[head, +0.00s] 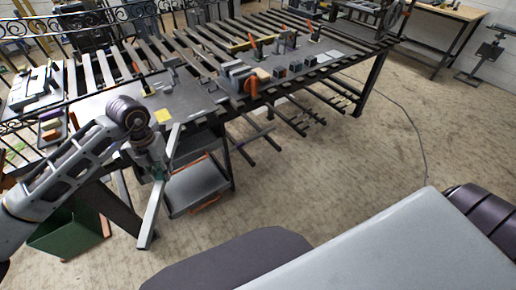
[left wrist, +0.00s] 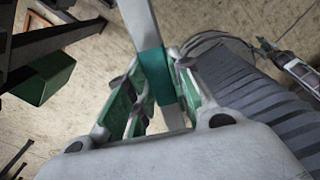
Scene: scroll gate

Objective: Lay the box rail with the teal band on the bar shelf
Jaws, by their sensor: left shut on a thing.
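My left gripper (head: 158,174) is shut on a long pale grey box rail (head: 150,215), in front of the welding table's near left corner. In the head view the rail slants, its lower end towards me. In the left wrist view the teal band (left wrist: 154,74) shows on the rail right by the fingers of my left gripper (left wrist: 155,100). Under the table, several dark bars (head: 262,136) stick out at a low level, apparently on the bar shelf; the shelf itself is mostly hidden by the tabletop. My right gripper is not in view.
The slatted table (head: 205,98) carries a vise (head: 238,77), small dark blocks (head: 280,72) and a yellow note (head: 163,116). A grey tray cart (head: 195,188) stands below its near edge. A green bin (head: 68,232) is at left. The floor at right is open, with a cable (head: 410,120).

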